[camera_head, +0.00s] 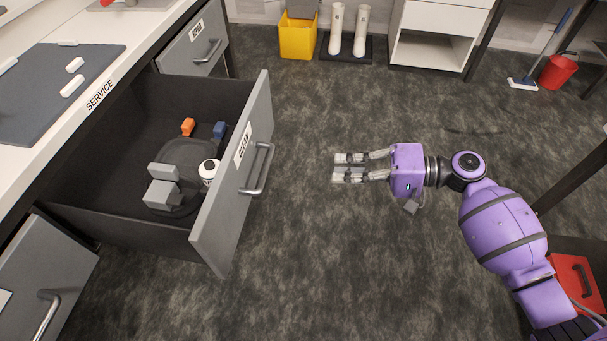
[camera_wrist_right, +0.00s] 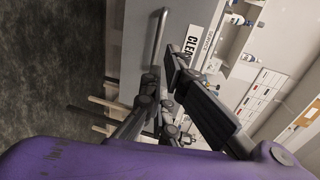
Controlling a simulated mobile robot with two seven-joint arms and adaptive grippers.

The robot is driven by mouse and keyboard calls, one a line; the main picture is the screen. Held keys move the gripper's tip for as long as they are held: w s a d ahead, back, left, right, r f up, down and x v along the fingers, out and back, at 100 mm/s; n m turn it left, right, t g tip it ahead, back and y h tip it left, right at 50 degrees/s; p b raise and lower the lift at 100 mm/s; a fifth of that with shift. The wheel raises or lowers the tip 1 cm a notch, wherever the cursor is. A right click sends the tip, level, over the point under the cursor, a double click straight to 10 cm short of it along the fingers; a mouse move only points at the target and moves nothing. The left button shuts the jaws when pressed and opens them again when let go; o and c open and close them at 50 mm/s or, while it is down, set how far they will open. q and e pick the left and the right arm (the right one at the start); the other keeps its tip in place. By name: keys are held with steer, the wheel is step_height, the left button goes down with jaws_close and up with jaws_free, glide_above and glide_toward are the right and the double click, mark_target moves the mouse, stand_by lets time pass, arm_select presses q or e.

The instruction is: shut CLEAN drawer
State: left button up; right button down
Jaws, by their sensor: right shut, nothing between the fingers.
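The CLEAN drawer (camera_head: 237,190) stands pulled well out of the bench on the left, its grey front facing right. Its bar handle (camera_head: 258,169) and CLEAN label are in plain sight. My right gripper (camera_head: 340,168) is shut and empty, its fingers pointing left at the drawer front. A clear gap of floor lies between the fingertips and the handle in the head view. In the right wrist view the drawer front (camera_wrist_right: 139,40), the handle (camera_wrist_right: 158,38) and the label show beyond the fingers (camera_wrist_right: 168,82). My left gripper is in neither view.
The drawer holds an orange block (camera_head: 187,127), a blue block (camera_head: 219,130), a white round item (camera_head: 208,171) and grey pieces (camera_head: 163,187). Another drawer (camera_head: 197,47) is at the back. A yellow bin (camera_head: 298,38) and white boots (camera_head: 361,30) stand beyond open floor.

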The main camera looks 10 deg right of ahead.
mark_target(268, 169)
steer(key=x, duration=1.3)
steer(key=shift+w+a+p, duration=0.1)
steer(key=shift+a+p, duration=0.15)
steer(key=shift+p, duration=0.1)
steer(key=shift+w+a+f, duration=0.1)
steer(key=shift+w+a, duration=0.05)
steer(key=shift+a, duration=0.25)
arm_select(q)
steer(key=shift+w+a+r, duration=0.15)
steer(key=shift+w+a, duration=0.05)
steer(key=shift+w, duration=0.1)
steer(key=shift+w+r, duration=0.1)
